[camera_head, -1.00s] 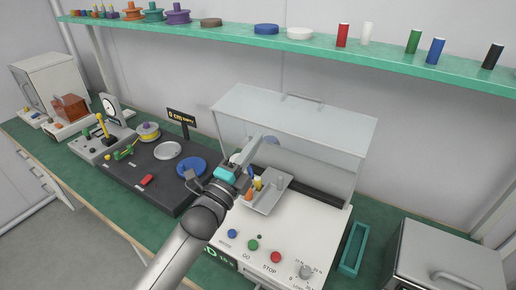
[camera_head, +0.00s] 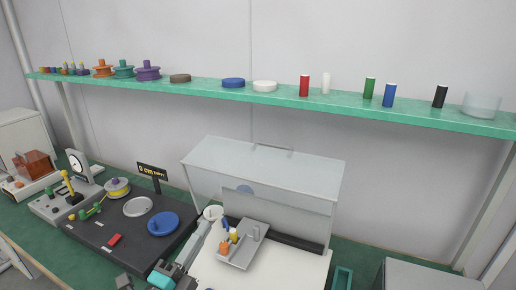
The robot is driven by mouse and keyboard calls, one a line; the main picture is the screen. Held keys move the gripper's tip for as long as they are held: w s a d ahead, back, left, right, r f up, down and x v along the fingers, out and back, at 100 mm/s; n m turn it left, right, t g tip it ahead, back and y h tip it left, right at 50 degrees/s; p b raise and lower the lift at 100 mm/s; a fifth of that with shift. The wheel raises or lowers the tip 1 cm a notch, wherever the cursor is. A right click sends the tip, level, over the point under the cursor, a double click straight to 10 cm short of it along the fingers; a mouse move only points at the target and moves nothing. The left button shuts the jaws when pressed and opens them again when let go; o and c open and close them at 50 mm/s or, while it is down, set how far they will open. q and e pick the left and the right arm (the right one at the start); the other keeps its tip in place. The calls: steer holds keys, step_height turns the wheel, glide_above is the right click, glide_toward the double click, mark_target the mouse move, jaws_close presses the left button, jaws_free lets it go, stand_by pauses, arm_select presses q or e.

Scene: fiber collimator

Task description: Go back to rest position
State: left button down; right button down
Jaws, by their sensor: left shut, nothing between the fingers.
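My left gripper (camera_head: 197,242) shows near the bottom edge, left of centre, with a teal band behind it. It is shut and empty, in front of the left end of the white machine (camera_head: 270,271). I cannot tell whether it touches anything. Most of my left arm is below the picture's edge. My right gripper is not in view.
A grey tray (camera_head: 245,252) with small orange, yellow and blue pieces lies on the machine, under a clear raised cover (camera_head: 260,165). A black board (camera_head: 92,236) with a blue disc (camera_head: 163,223) is to the left. A green shelf (camera_head: 340,113) with spools and cylinders spans the back.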

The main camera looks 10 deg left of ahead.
arm_select(q)
steer(key=s+a+f+n+g+y, duration=0.2)
steer(key=s+f+n+g+y, duration=0.4)
steer(key=f+n, duration=0.5)
steer(key=s+d+f+n+g, duration=0.1)
steer(key=s+f+n+g, duration=0.35)
steer(key=s, duration=0.35)
steer(key=s+f+n+g, duration=0.35)
steer(key=s+g, duration=0.25)
steer(key=s, duration=0.2)
step_height(320, 180, down, 28)
steer(key=s+g+b, duration=0.1)
steer(key=s+b, duration=0.2)
steer(key=b, duration=0.4)
steer(key=s+a+f+b, duration=0.1)
steer(key=s+f+b, duration=0.1)
steer(key=s+f, duration=0.5)
steer(key=s+a+f+g+b, duration=0.1)
steer(key=s+f+b, duration=0.2)
steer(key=s+f, duration=0.4)
step_height(320, 180, down, 5)
steer(key=shift+s+a+r+m+b, duration=0.1)
steer(key=shift+s+a+m+b, duration=0.1)
steer(key=shift+s+m+b, duration=0.15)
